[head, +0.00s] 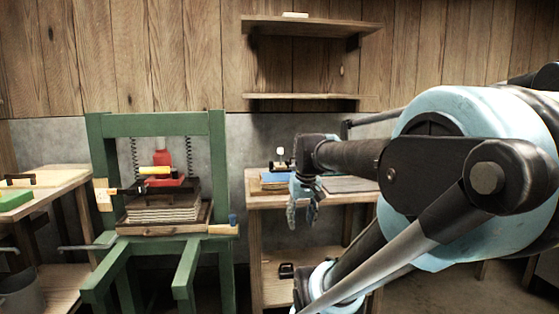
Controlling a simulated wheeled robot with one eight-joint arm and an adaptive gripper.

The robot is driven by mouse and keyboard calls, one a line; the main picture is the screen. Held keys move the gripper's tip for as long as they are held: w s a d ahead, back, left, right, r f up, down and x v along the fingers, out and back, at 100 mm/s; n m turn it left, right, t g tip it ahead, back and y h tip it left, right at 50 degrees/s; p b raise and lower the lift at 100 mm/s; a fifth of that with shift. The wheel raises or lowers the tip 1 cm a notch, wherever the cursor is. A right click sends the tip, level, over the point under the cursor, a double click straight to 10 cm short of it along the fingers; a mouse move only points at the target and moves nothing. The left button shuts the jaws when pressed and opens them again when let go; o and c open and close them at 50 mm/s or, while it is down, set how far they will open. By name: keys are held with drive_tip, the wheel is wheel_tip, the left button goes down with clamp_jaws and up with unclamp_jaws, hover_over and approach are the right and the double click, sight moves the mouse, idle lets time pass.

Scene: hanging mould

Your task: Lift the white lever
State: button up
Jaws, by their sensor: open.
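A green press frame (155,125) stands left of centre. It holds a red jack (163,160) with a yellow bar (155,170) above a stack of pale layers (162,208). A small white upright part (280,153) on a dark base stands at the back of the wooden table, left of my gripper; I cannot tell whether this is the white lever. A pale plate (103,195) sits on the press's left post. My gripper (303,214) hangs fingers down in front of the table's left part, open, with nothing visible between its fingers.
A wooden table (258,203) bears a blue item (274,178) and a dark flat sheet (350,184). Another bench (60,190) with a green object (14,199) is at the left. Shelves (310,24) hang on the wall. My arm hides much of the right side.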

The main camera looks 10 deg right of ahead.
drive_tip(key=w+r+t, duration=0.1)
drive_tip(key=w+r, duration=1.4)
drive_tip(key=w, duration=0.4)
drive_tip(key=n, duration=0.2)
approach(281, 154)
drive_tip(key=shift+t+y, duration=0.3)
drive_tip(key=shift+t, duration=0.1)
drive_tip(key=x, duration=1.2)
drive_tip(key=shift+w+d, duration=0.1)
drive_tip(key=shift+d, duration=0.15)
clamp_jaws()
